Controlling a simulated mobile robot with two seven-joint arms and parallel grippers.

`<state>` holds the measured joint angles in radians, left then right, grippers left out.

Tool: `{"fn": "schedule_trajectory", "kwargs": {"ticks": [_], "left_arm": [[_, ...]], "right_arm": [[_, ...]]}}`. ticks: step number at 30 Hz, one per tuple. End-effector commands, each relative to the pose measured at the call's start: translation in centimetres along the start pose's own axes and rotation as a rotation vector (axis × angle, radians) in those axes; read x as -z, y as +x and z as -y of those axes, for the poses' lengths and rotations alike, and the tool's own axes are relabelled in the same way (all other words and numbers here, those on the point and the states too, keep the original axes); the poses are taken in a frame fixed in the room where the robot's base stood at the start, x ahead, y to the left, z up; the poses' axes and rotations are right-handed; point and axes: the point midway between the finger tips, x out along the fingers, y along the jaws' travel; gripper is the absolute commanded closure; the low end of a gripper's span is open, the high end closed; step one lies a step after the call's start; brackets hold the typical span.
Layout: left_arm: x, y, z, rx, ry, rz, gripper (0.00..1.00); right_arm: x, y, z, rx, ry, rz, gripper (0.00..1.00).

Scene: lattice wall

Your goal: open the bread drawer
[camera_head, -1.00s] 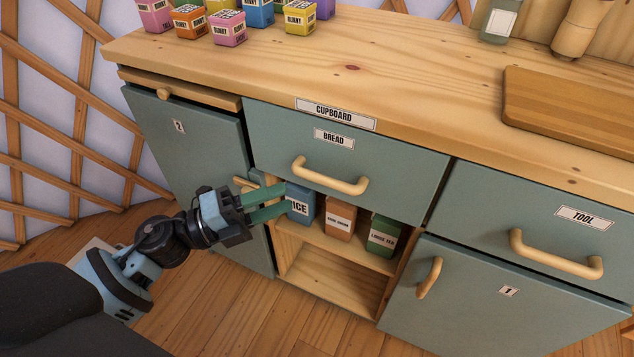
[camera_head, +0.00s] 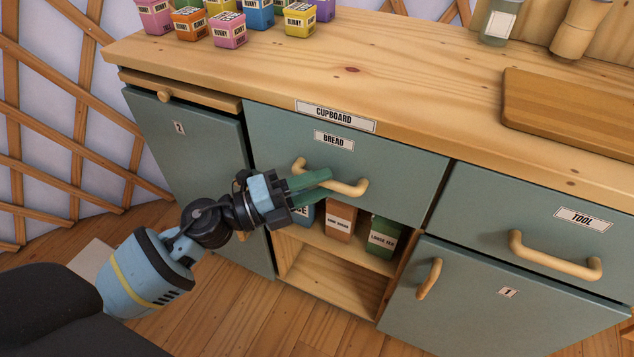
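The bread drawer (camera_head: 400,165) is a wide grey-green front with a "BREAD" label, flush with the cupboard and closed. Its light wooden bar handle (camera_head: 350,187) runs across the lower part of the front. My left gripper (camera_head: 324,184) is at the handle, coming from the left. Its green fingers look apart, one above the other, and the upper one covers the handle's left-middle part. I cannot tell whether the bar lies between the fingers or behind them. My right gripper is not in view.
Below the drawer is an open shelf (camera_head: 325,240) with several boxes, one partly hidden by my gripper. Door 2 (camera_head: 190,150) is at left, the tool drawer (camera_head: 540,215) and door 1 (camera_head: 480,300) at right. Several small boxes (camera_head: 230,30) and a cutting board (camera_head: 575,110) are on the counter.

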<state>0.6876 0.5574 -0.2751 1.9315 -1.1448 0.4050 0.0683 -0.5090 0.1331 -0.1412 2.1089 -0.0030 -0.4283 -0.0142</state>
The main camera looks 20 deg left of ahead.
Motion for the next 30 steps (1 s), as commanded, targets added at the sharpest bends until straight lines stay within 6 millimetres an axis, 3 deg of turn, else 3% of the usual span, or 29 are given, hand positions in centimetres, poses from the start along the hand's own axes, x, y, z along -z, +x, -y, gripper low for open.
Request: {"fn": "schedule_trajectory", "kwargs": {"ticks": [9,18,30], "left_arm": [[-0.01,0.31,-0.01,0.0,0.001,0.0,0.62],[-0.01,0.28,0.0,0.0,0.001,0.0,1.0],[0.2,0.08,0.05,-0.001,0.0,-0.001,1.0]], "right_arm": [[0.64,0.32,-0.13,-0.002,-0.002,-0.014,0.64],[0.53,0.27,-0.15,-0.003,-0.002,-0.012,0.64],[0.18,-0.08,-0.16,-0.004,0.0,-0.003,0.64]]}}
